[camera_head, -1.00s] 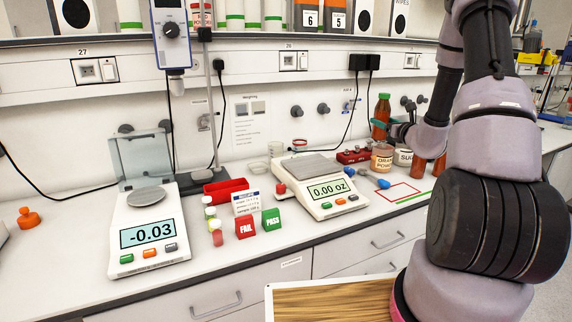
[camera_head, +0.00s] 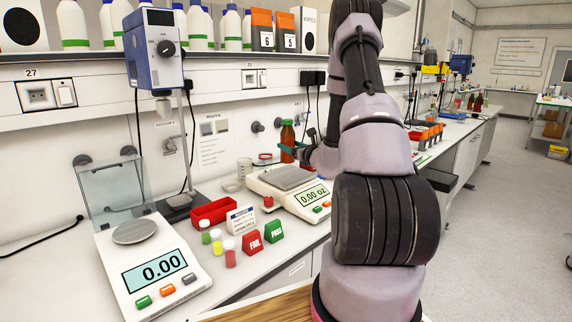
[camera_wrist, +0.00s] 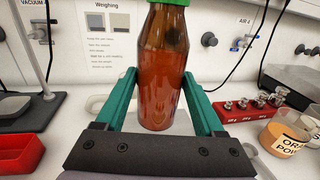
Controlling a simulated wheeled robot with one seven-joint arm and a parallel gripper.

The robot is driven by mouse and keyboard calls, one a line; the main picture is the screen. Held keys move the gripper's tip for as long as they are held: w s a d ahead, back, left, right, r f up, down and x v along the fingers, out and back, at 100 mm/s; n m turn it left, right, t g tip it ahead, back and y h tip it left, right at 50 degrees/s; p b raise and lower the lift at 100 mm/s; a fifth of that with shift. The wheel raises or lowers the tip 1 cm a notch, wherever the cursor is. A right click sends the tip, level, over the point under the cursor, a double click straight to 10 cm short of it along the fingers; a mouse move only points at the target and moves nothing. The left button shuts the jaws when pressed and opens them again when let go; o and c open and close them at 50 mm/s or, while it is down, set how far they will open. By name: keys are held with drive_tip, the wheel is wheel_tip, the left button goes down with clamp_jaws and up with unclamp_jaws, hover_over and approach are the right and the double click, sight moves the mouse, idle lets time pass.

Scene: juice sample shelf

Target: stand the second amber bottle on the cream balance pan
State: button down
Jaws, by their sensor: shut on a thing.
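The amber bottle (camera_head: 287,138) has a green cap and is upright between the green fingers of my gripper (camera_head: 301,150), which is shut on it. In the wrist view the bottle (camera_wrist: 162,70) fills the middle between the fingers (camera_wrist: 165,90). The cream balance (camera_head: 313,207) reads 0.00 oz and has a grey square pan (camera_head: 287,178). In the head view the bottle's base appears just above the pan's back edge. I cannot tell its exact height over the pan. The pan looks empty. No other amber bottle is clearly visible near the balance.
A second balance (camera_head: 158,268) with a round pan (camera_head: 134,232) reads 0.00 at left. A red bin (camera_head: 215,211), small vials and the FAIL (camera_head: 253,243) and PASS (camera_head: 275,231) markers stand between them. The wrist view shows a red weight block (camera_wrist: 250,108) and an orange powder jar (camera_wrist: 283,137) at right.

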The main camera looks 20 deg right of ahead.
sight(292, 160)
drive_tip(key=shift+f, duration=2.6)
unclamp_jaws()
drive_tip(key=shift+f, duration=0.15)
